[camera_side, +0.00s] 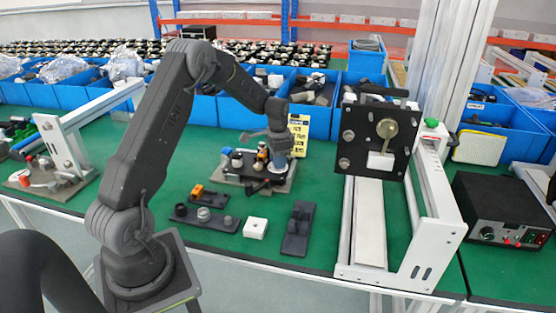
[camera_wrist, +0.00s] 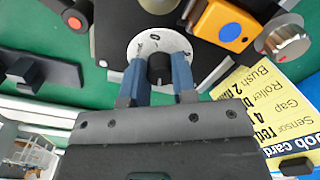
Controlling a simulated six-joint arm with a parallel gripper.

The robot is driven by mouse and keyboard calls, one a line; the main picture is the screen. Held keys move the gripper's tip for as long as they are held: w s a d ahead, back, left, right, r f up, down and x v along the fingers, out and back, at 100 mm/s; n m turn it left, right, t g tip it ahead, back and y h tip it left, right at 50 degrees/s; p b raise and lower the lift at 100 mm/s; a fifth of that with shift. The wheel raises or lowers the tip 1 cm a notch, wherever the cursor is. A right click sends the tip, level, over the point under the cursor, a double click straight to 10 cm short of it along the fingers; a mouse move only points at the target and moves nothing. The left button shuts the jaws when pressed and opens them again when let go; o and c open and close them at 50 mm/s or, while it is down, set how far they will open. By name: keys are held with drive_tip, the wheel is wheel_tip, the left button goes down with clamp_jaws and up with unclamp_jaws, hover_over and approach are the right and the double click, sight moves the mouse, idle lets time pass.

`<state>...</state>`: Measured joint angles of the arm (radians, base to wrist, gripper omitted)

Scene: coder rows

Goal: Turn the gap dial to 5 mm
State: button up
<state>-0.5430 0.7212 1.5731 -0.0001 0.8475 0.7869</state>
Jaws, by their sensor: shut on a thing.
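The gap dial (camera_wrist: 143,45) shows in the wrist view as a white disc with dark markings and a black knob (camera_wrist: 159,66) at its middle. The blue fingers of my gripper (camera_wrist: 160,74) are shut on the knob, one on each side. The dial's lower part is hidden by the fingers, and I cannot read its setting for sure. In the side view my gripper (camera_side: 278,160) points down over the dark fixture on the grey base plate (camera_side: 228,176), and it hides most of the dial.
A yellow job card (camera_side: 299,134) stands behind the fixture. An orange block with a blue button (camera_wrist: 229,25) and a silver knob (camera_wrist: 284,40) are close to the dial. A white block (camera_side: 255,228) and dark holders lie in front. A black panel (camera_side: 375,140) stands at right.

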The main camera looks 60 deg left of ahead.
drive_tip(key=shift+m, duration=0.6)
drive_tip(key=o, duration=0.9)
drive_tip(key=shift+r, duration=0.1)
wheel_tip(320, 180, up, 14)
drive_tip(key=shift+f, duration=0.15)
